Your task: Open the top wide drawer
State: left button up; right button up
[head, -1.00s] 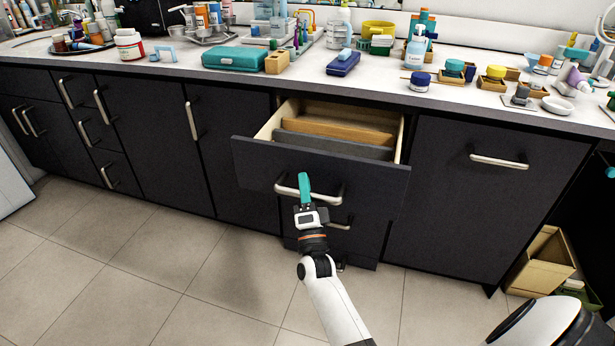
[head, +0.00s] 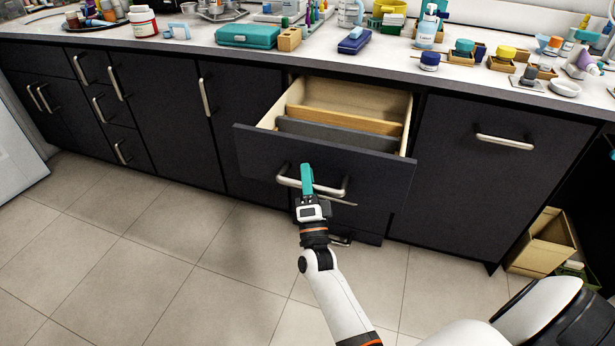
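The top wide drawer (head: 240,150) of the dark vanity is pulled part way out. Its light wooden inside shows, with a tan divider (head: 345,120) and a grey divider across it. Its pale bar handle (head: 328,190) is on the front panel. My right gripper (head: 307,180) is at the left part of this handle, its teal fingers overlapping the bar. The fingers look close together around the bar, though the far finger is mostly hidden. My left gripper is not in view.
The countertop (head: 385,72) above is crowded with bottles, jars and a teal case (head: 247,37). A cabinet door with a handle (head: 505,142) is at the right. The tiled floor in front is clear.

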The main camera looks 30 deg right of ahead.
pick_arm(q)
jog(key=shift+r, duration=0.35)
pick_arm(e)
jog(key=v, duration=1.2)
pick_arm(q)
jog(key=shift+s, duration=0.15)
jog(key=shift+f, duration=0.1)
